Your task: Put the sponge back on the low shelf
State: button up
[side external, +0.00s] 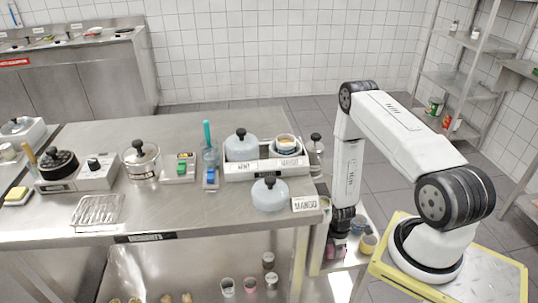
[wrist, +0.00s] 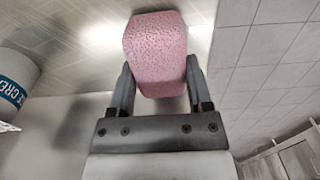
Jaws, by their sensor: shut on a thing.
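A pink speckled sponge (wrist: 156,45) is between the two fingers of my gripper (wrist: 158,70) in the wrist view. The fingers are shut on its sides, and its far end sticks out beyond the tips. In the side external view my gripper (side external: 341,240) points down, low beside the right end of the steel table; its fingers and the sponge cannot be made out clearly there. A low shelf (side external: 190,268) runs under the table. Another low surface (side external: 345,260) with tubs lies close around my gripper.
A white tub with "ICE CREAM" lettering (wrist: 14,85) is near at the left of the wrist view.

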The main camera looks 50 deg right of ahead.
jog(key=shift+f, duration=0.1)
jog(key=o, duration=1.1)
jog(key=shift+r, duration=0.2)
jog(key=shift+r, duration=5.95)
